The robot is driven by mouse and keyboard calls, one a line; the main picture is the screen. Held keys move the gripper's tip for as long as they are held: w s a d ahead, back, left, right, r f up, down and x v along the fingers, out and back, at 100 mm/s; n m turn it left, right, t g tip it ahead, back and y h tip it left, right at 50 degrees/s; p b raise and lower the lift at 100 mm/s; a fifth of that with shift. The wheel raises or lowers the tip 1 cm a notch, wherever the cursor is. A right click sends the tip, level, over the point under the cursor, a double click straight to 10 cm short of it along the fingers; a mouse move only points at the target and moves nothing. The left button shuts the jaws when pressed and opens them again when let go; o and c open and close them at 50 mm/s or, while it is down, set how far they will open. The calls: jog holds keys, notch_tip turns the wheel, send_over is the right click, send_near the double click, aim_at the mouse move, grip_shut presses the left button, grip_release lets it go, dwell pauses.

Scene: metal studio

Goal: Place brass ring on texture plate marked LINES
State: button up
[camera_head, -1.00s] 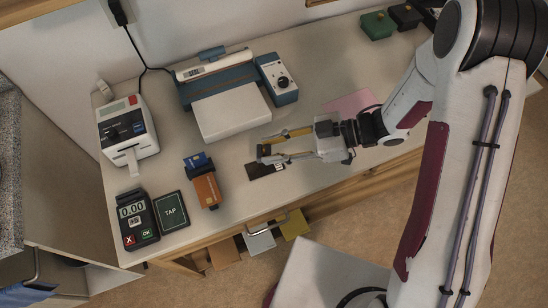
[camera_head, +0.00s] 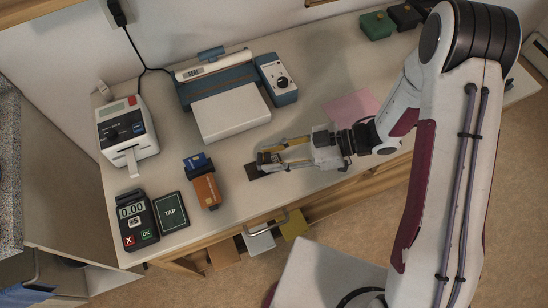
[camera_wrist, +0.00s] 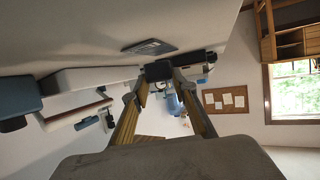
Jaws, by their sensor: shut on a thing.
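I cannot make out a brass ring or a plate marked LINES in either view. My gripper (camera_head: 264,161) reaches left over the front of the desk. In the wrist view its fingers (camera_wrist: 158,76) close in on a small dark object (camera_wrist: 159,70), which I cannot identify. A flat dark plate (camera_head: 254,174) lies on the desk under the fingertips, partly hidden by them. In the wrist view a flat dark piece with pale marks (camera_wrist: 148,47) lies on the desk beyond the fingertips. Any lettering on it is unreadable.
An orange reader with a blue card (camera_head: 205,190) stands close left of my fingertips. A TAP pad (camera_head: 171,213) and payment terminal (camera_head: 136,217) are farther left. A blue-and-white machine (camera_head: 232,112) stands behind. A pink sheet (camera_head: 352,105) lies to the right. The desk's front edge is near.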

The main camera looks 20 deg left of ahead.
jog(key=shift+f, duration=0.8)
jog(key=shift+f, duration=0.1)
jog(key=o, duration=0.9)
jog(key=shift+v, duration=6.05)
